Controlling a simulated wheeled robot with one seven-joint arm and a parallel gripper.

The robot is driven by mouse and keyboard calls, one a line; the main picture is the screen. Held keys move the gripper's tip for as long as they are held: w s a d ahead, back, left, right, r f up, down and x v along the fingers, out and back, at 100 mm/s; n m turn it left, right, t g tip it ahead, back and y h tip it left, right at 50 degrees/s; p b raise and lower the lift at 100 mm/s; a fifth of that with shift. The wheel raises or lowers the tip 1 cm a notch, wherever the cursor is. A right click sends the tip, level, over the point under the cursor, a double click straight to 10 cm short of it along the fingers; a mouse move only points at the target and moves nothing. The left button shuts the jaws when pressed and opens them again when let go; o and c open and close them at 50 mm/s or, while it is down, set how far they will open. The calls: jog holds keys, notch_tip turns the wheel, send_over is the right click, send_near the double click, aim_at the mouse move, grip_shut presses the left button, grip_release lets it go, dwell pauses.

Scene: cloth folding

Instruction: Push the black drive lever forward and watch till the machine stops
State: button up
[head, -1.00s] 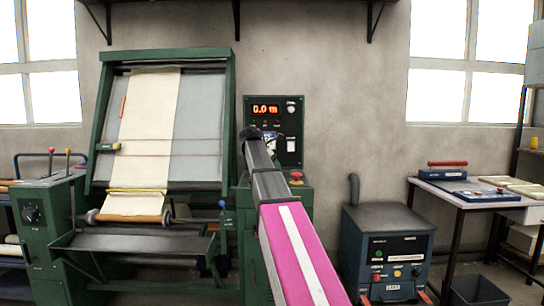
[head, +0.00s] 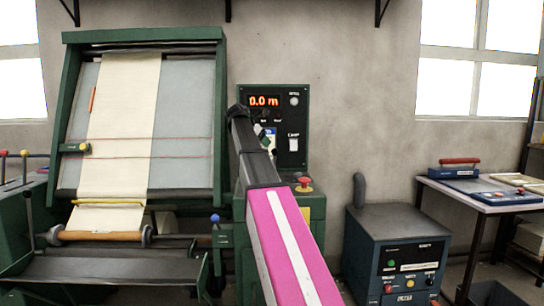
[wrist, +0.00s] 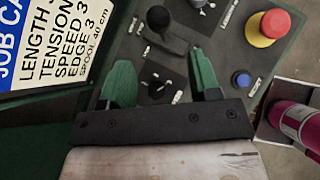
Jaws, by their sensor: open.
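The black drive lever (wrist: 158,18) shows in the wrist view as a round black knob on a dark panel, beyond my fingertips. My gripper (wrist: 163,80) is open, with its two green fingers apart and nothing between them but panel behind. The lever lies ahead of the gap, and I see no contact. The machine (head: 226,60) is a green frame with a pale cloth strip (head: 125,120) running down its sloped board onto a wooden roller (head: 100,236). Its display (head: 263,101) reads 0.0 m. In the head view my arm hides the lever.
A red button with a yellow collar (wrist: 270,28) and a blue knob (wrist: 241,79) sit right of the lever. A job card (wrist: 60,40) lies at the left. A blue-grey cabinet (head: 400,225) and a table (head: 480,203) stand to the right.

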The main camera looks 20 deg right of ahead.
aim_at(275, 155)
jog(key=x, duration=1)
jog(key=shift+d+f, duration=0.2)
jog(key=shift+f, duration=0.05)
grip_shut()
jog(key=shift+w+d+g, duration=0.15)
jog(key=shift+w+g, duration=0.25)
jog(key=shift+w, duration=0.2)
jog(key=w, duration=0.2)
jog(key=w+d+f, duration=0.1)
jog(key=w, duration=0.1)
jog(key=shift+d+f, duration=0.1)
